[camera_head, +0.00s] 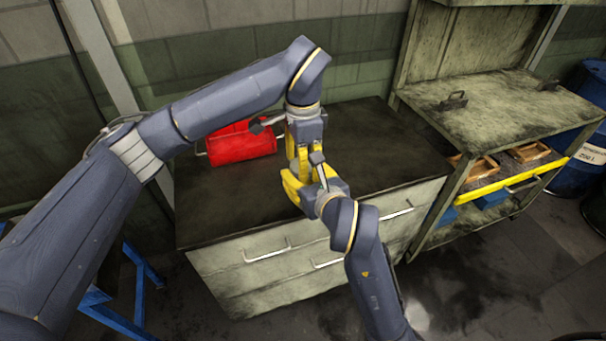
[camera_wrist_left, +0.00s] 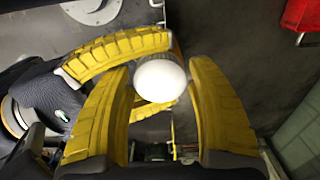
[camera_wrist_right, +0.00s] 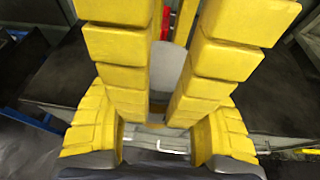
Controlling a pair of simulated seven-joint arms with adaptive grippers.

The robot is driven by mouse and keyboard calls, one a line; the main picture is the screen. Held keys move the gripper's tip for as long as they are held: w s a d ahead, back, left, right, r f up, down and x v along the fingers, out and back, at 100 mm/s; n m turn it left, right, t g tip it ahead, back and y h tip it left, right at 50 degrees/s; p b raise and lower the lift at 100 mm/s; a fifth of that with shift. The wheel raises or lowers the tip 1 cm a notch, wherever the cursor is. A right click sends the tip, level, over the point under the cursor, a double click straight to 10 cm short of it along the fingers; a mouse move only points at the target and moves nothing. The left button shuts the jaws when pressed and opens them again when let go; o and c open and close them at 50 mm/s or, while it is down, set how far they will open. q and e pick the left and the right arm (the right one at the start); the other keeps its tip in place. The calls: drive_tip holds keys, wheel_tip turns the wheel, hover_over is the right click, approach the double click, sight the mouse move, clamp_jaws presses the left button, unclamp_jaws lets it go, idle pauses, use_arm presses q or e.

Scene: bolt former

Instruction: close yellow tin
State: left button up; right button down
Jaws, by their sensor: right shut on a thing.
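My left gripper (camera_head: 303,162) points down over the cabinet top, and my right gripper (camera_head: 298,186) meets it from the front right. In the left wrist view, a rounded white thing (camera_wrist_left: 160,80) lies between the left gripper's fingers (camera_wrist_left: 160,72), with a small gap beside it. The right gripper's yellow fingers cross around the white thing, and it is held there. In the right wrist view, a grey-white surface (camera_wrist_right: 168,66) shows between the right gripper's fingers (camera_wrist_right: 172,40). I cannot make out a yellow tin; the yellow fingers hide most of the held thing.
A red container (camera_head: 240,144) stands at the back left of the dark cabinet top (camera_head: 225,210). The right part of that top is clear. A workbench (camera_head: 490,100) with a yellow-edged drawer (camera_head: 510,178) stands at right. Blue barrels (camera_head: 580,150) are beyond it.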

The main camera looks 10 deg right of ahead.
use_arm(q)
drive_tip(key=shift+o, duration=0.6)
drive_tip(key=shift+r, duration=2.25)
drive_tip(key=shift+o, duration=0.4)
drive_tip(key=shift+r, duration=1.75)
drive_tip(key=shift+f, duration=0.15)
drive_tip(key=shift+f, duration=3.85)
